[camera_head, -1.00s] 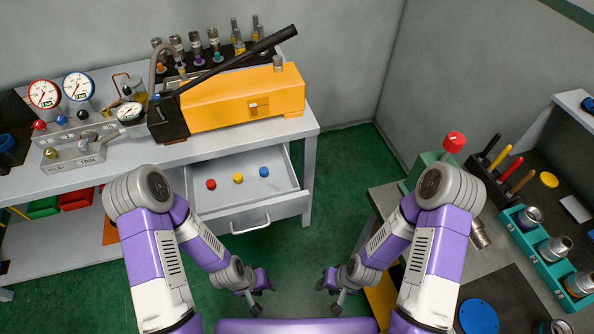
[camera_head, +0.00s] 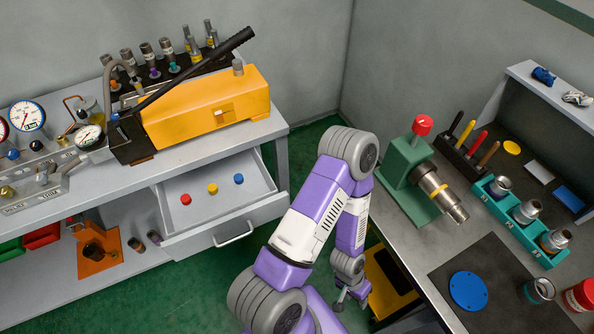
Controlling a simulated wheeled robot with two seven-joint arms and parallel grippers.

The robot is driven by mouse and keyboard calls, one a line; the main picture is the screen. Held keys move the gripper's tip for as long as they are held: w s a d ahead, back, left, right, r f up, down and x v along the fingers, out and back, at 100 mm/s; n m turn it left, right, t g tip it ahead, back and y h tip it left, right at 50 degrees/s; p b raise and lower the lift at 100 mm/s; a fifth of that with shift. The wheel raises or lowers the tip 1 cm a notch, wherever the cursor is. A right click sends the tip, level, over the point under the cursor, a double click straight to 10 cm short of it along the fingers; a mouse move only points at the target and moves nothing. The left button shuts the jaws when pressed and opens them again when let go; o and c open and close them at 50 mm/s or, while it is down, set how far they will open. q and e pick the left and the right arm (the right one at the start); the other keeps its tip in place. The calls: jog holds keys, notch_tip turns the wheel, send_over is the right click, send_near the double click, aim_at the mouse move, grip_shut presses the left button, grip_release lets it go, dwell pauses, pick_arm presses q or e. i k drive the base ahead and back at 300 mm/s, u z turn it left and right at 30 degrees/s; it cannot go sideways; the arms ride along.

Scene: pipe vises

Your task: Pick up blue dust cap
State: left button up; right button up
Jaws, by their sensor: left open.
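The blue dust cap (camera_head: 238,179) is a small round piece in the open drawer (camera_head: 272,203) of the left bench. It is the rightmost of three caps, beside a yellow cap (camera_head: 212,188) and a red cap (camera_head: 185,199). My left gripper (camera_head: 351,304) is open, low over the floor between the benches. It is to the right of and below the drawer in the picture, well apart from the caps. Its tips are small and partly hard to make out. My right gripper is out of the picture.
A yellow pump (camera_head: 205,110) with a long black handle stands on the left bench. The right bench holds a green vise (camera_head: 405,190), a teal rack (camera_head: 505,215) and a blue disc (camera_head: 468,291) on a dark mat. Green floor lies between the benches.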

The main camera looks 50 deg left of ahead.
aim_at(239, 178)
jog(key=z, duration=0.4)
jog(key=k, duration=1.05)
jog(key=u, duration=0.95)
